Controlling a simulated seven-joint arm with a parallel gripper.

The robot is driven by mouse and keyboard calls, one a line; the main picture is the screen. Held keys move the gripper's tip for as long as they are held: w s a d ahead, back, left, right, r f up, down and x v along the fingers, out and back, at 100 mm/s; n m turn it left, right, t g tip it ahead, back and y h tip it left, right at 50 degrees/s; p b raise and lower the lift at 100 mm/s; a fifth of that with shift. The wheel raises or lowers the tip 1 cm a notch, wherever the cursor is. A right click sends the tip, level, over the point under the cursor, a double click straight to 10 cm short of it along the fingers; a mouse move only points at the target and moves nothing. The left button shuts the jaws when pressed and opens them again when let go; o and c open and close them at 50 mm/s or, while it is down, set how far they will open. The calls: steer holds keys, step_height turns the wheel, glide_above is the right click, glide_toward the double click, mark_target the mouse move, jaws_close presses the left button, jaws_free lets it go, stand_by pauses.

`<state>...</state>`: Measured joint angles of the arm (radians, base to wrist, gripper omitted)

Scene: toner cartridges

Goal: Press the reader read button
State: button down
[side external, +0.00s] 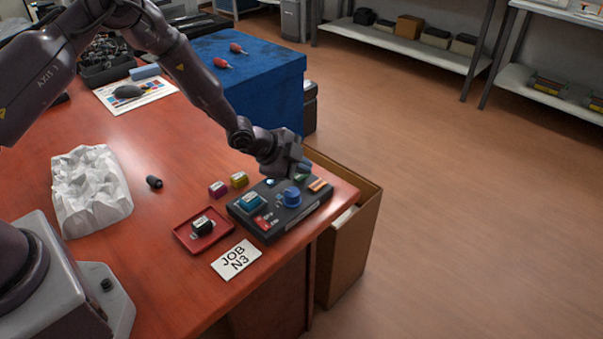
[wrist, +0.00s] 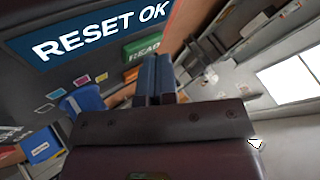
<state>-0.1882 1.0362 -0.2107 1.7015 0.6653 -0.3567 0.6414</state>
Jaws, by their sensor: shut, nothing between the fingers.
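The reader (side external: 287,220) is a dark box near the table's right corner in the side view. Its green read button (wrist: 143,47), lettered READ, shows in the wrist view beside my fingertips. The reader's display (wrist: 95,32) shows RESET OK. My gripper (side external: 299,167) is over the reader's far edge, pointing down, with its fingers together and empty; they also show in the wrist view (wrist: 153,65). The fingers hide part of the button, and I cannot tell whether they touch it. A blue knob (side external: 291,197) stands on the reader.
A red tray (side external: 190,238) with a black cartridge and a JOB N3 card (side external: 236,260) lie in front of the reader. Magenta (side external: 217,189) and yellow (side external: 239,179) cartridges stand behind it. A cardboard box (side external: 350,245) stands beyond the table edge. A blue block (side external: 255,85) stands at the back.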

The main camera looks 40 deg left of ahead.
mark_target(301, 177)
steer(key=shift+f, duration=0.15)
stand_by(0.4)
steer(key=shift+r, duration=0.85)
steer(key=shift+r, duration=0.15)
steer(key=shift+r, duration=2.4)
